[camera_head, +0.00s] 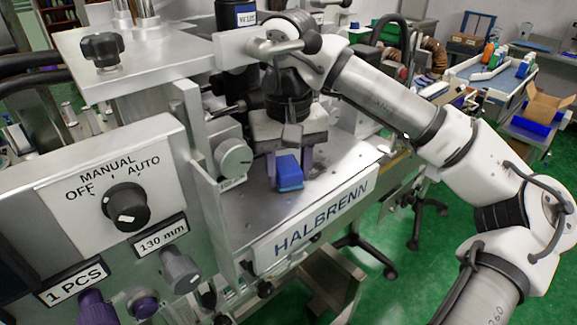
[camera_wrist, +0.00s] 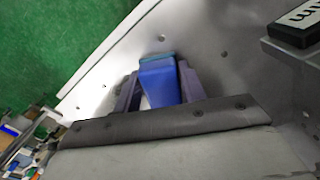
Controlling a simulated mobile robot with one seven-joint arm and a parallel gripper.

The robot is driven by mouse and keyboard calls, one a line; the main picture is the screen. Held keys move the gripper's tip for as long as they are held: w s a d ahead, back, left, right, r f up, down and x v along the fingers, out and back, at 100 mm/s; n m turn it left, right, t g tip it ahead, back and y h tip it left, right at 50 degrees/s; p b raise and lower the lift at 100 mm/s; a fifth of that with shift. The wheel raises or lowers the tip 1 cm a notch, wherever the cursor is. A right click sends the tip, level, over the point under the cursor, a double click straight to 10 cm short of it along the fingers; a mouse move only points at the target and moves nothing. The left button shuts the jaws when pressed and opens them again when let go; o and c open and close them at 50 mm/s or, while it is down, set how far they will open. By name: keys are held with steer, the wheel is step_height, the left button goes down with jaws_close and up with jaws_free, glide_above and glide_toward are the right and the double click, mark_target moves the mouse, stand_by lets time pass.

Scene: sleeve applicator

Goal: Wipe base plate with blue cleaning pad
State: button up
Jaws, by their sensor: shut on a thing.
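The blue cleaning pad (camera_head: 289,172) is a small block on or just above the silver base plate (camera_head: 248,205) of the machine; I cannot tell whether it touches. My gripper (camera_head: 291,150) points down over the plate and is shut on the pad. In the wrist view the pad (camera_wrist: 160,82) sits between the two fingers of my gripper (camera_wrist: 158,88), with a green-teal edge at its far end. The base plate (camera_wrist: 225,50) shows around it with a few screw holes. Dark smudges lie on the plate to the right of the pad in the head view.
A control panel with a black mode knob (camera_head: 127,206) stands to the left. A grey knob (camera_head: 233,157) and upright metal bracket (camera_head: 205,180) stand close left of the pad. The HALBRENN front strip (camera_head: 315,222) edges the plate. Green floor lies beyond its right side.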

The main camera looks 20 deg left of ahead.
mark_target(319, 168)
steer(key=shift+f, duration=0.2)
